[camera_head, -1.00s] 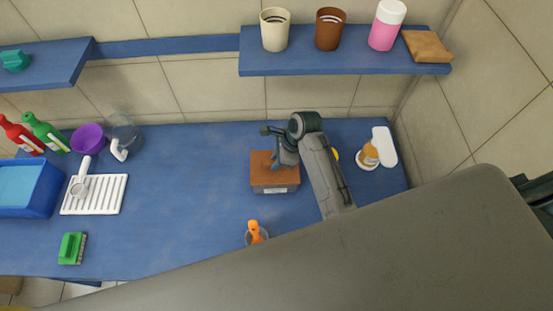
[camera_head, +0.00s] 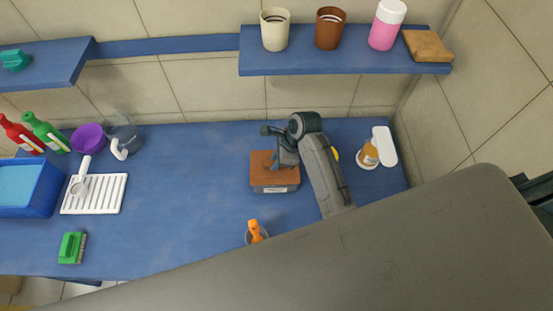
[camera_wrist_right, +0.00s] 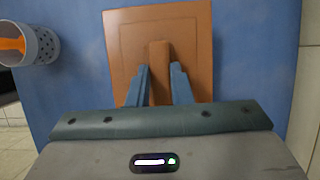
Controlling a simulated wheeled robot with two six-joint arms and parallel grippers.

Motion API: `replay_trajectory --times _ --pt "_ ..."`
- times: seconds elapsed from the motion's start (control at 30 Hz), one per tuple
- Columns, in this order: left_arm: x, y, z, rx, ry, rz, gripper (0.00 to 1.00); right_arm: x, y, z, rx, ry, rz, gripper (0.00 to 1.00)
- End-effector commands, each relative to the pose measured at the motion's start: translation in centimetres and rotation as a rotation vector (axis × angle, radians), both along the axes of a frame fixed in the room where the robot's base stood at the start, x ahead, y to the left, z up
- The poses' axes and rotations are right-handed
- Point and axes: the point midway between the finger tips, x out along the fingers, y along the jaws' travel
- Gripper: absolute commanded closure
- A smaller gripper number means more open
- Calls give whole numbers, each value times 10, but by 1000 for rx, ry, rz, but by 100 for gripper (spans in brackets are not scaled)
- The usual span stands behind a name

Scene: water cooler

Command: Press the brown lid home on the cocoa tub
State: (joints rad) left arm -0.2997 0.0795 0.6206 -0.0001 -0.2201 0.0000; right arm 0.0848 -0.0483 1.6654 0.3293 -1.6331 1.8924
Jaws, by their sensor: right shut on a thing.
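The brown square lid (camera_head: 262,162) lies on or just over the cocoa tub (camera_head: 275,188), lined up with it. The tub's front with a pale label shows below the lid; I cannot tell if a small gap remains between them. My right gripper (camera_head: 276,165) reaches down onto the lid from above. In the right wrist view the lid (camera_wrist_right: 195,50) fills the middle, and my right gripper (camera_wrist_right: 158,85) has its blue fingers on either side of the lid's raised bar handle (camera_wrist_right: 159,62), shut on it. The tub is hidden under the lid there. My left gripper is not in view.
An orange-handled tool in a holder (camera_head: 256,235) stands in front of the tub. A small jar (camera_head: 369,154) and a white tray (camera_head: 385,147) are to the right. A shelf (camera_head: 350,65) hangs behind. The blue counter (camera_head: 190,190) left of the tub is clear.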

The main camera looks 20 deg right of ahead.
Motion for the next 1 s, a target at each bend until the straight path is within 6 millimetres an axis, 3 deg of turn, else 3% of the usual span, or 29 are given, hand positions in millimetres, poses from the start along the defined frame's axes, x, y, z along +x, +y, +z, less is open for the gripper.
replay_trajectory --times 0.27,0.3,0.43,0.63,0.73,0.77,1.0 --pt "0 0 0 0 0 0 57 0 0 0 0 0 0 100" --pt "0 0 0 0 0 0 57 0 0 0 0 0 0 79" --pt "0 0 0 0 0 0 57 0 0 0 0 0 0 55" --pt "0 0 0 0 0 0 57 0 0 0 0 0 0 55" --pt "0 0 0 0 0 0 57 0 0 0 0 0 0 36" --pt "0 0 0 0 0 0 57 0 0 0 0 0 0 34" --pt "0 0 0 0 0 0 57 0 0 0 0 0 0 34"
